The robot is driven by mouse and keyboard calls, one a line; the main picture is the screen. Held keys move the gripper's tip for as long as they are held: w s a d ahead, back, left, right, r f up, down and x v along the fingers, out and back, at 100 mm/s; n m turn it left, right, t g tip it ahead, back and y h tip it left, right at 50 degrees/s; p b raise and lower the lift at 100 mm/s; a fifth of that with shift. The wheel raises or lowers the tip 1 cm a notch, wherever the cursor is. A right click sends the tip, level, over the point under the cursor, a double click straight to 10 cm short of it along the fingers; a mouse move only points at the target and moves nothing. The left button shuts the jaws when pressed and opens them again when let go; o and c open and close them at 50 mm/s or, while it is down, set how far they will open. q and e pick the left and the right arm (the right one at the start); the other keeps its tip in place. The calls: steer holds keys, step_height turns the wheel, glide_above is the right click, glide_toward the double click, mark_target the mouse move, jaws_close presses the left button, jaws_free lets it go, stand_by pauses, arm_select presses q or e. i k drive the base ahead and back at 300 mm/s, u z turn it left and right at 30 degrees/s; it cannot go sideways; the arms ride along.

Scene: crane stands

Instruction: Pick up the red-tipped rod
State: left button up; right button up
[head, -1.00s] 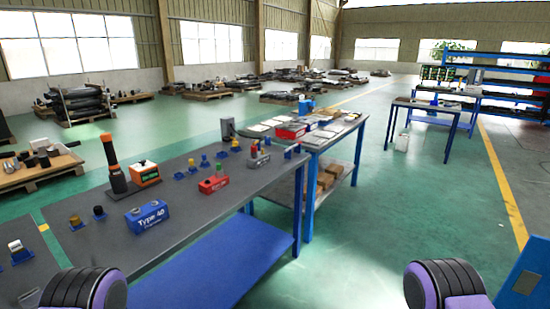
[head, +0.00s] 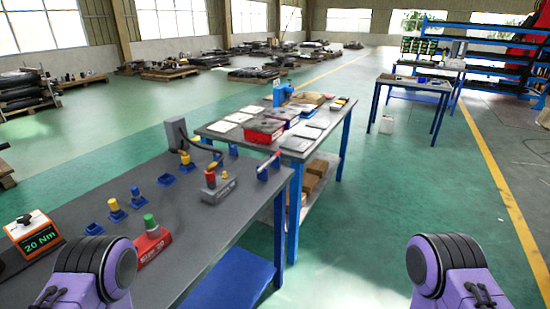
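A small pale rod (head: 268,163) appears to lie across a pair of blue stands (head: 262,173) at the far right corner of the dark grey workbench (head: 190,228). A small red tip seems to show at its far right end, but it is too small to tell clearly. Only purple and black parts of my two arms show, at the lower left and lower right of the head view. Neither of my grippers is in view, and nothing of mine touches the rod.
On the bench stand an orange box marked 20 Nm (head: 32,235), a red block with a green knob (head: 151,242), a grey block with a red knob (head: 217,186), small blue holders (head: 116,212) and a grey upright box (head: 176,133). A second table (head: 285,128) adjoins behind.

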mark_target(276, 156)
steer(key=z, duration=1.1)
steer(key=i, duration=2.9)
steer(key=u, duration=4.25)
steer(key=i, duration=0.25)
steer(key=z, duration=0.95)
